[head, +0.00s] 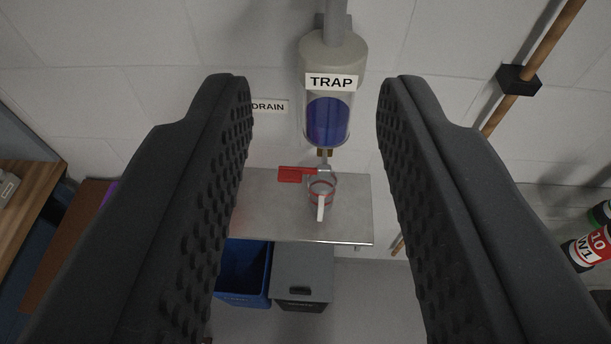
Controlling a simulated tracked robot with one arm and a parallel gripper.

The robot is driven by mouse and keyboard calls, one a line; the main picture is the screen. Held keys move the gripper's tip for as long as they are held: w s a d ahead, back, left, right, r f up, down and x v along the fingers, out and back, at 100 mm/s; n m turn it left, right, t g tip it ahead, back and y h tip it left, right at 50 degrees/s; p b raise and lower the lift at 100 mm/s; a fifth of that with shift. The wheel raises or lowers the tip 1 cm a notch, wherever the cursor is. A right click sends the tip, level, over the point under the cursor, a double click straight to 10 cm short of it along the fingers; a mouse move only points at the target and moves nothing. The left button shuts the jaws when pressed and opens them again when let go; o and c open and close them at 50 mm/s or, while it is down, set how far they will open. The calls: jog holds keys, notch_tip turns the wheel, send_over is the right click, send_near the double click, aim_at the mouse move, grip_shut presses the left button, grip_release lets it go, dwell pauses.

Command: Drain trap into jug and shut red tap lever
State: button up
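The trap (334,52) is a grey-capped clear cylinder on the wall, labelled TRAP, with blue-purple liquid (328,122) inside its lower part. A clear jug (321,190) with red rings and a white handle stands on a metal shelf (353,213) under the outlet. I cannot tell if liquid is in the jug or flowing. My gripper (313,100) is wide open and empty, its two dark textured fingers framing the trap, lever and jug from nearer the camera.
A DRAIN label (270,106) is on the wall left of the trap. A blue bin (243,270) and a grey lidded bin (301,274) stand below the shelf. A wooden pole (550,42) in a black clip is at right. Labelled cans (587,248) are at far right, a wooden surface (28,200) at left.

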aim_at(292, 182)
dwell(0.5)
jog(key=w+d+f+n+t+h+b, duration=0.15)
jog(key=w+f+n+t+b, duration=0.3)
jog(key=w+f+n, duration=0.75)
notch_tip(292, 182, down, 28)
jog(key=n+g+y+b, duration=0.3)
jog(key=n+y+b, duration=0.3)
jog(key=n, duration=0.4)
jog(key=shift+y, duration=0.65)
jog(key=x, duration=0.7)
jog(key=p+x, duration=0.1)
jog(key=x, duration=0.6)
jog(key=shift+w+a+r, duration=0.1)
jog(key=shift+a+r, duration=0.05)
jog(key=shift+a, duration=0.15)
grip_shut()
